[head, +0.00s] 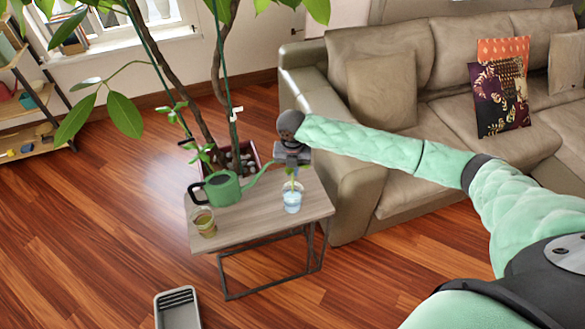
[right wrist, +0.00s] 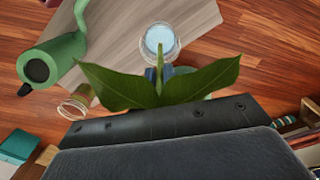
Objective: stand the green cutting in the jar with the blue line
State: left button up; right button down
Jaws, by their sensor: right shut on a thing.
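The green cutting (right wrist: 118,90) has broad leaves and a thin stem. My right gripper (head: 292,163) is shut on it, above the small table; it also shows in the right wrist view (right wrist: 158,80). A clear jar with pale blue in it (head: 292,198) stands upright right below the gripper; it shows at the top of the right wrist view (right wrist: 160,40). The stem points down and overlaps the jar's mouth; I cannot tell how far it is inside. A second jar, yellowish brown (head: 204,222), stands at the table's front left. My left gripper is out of view.
A green watering can (head: 222,190) stands on the wooden table (head: 250,225), left of the blue jar, its spout reaching toward the gripper. A potted tree (head: 240,158) is behind. A sofa (head: 350,190) is right. A grey tray (head: 178,312) lies on the floor in front.

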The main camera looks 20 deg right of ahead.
aim_at(292, 185)
jog(key=shift+f+b, duration=1.5)
jog(key=shift+f, duration=2.85)
jog(key=c, duration=1)
grip_release()
